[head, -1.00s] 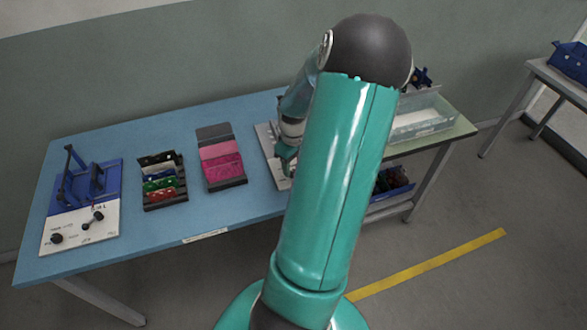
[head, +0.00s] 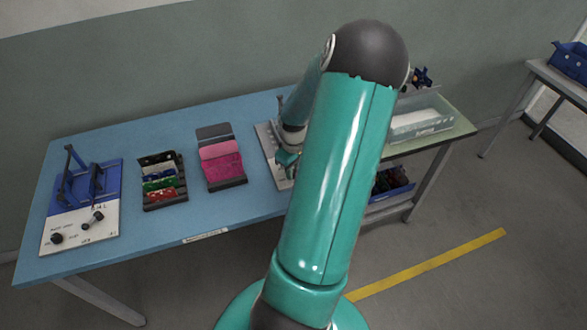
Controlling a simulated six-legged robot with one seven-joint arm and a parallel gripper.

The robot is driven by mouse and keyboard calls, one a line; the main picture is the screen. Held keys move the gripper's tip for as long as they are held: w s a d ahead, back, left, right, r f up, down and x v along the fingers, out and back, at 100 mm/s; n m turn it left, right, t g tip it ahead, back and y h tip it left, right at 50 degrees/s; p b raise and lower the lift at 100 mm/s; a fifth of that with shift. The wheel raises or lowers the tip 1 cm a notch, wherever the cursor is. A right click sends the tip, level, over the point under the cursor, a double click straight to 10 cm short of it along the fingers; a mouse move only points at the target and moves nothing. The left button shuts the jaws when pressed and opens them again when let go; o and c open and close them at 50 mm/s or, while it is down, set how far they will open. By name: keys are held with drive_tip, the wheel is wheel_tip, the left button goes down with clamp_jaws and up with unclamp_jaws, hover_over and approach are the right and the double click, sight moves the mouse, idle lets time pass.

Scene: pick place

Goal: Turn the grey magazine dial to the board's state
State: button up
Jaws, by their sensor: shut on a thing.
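A light grey plate (head: 267,139) lies on the blue bench, partly behind my arm. My gripper (head: 287,162) is low over this plate, at its middle, and partly covered by my own arm. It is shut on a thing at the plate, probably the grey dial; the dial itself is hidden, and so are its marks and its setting. A white board (head: 70,236) with black knobs and small print is at the bench's left end, below a blue fixture (head: 110,170). Its print is too small to read with certainty.
A rack of coloured plates (head: 162,180) and an open black case with pink inside (head: 221,165) stand left of my gripper. A clear bin (head: 425,118) stands on the right, with a blue crate (head: 392,190) below. Bare blue bench (head: 215,213) lies in front.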

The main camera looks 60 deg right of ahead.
drive_tip(key=m, duration=0.5)
drive_tip(key=shift+w+m, duration=0.1)
drive_tip(key=shift+m, duration=0.3)
drive_tip(key=m, duration=1.2)
drive_tip(key=shift+m, duration=0.3)
drive_tip(key=m, duration=0.5)
drive_tip(key=shift+m, duration=0.3)
drive_tip(key=o, duration=1)
drive_tip(key=shift+r, duration=0.1)
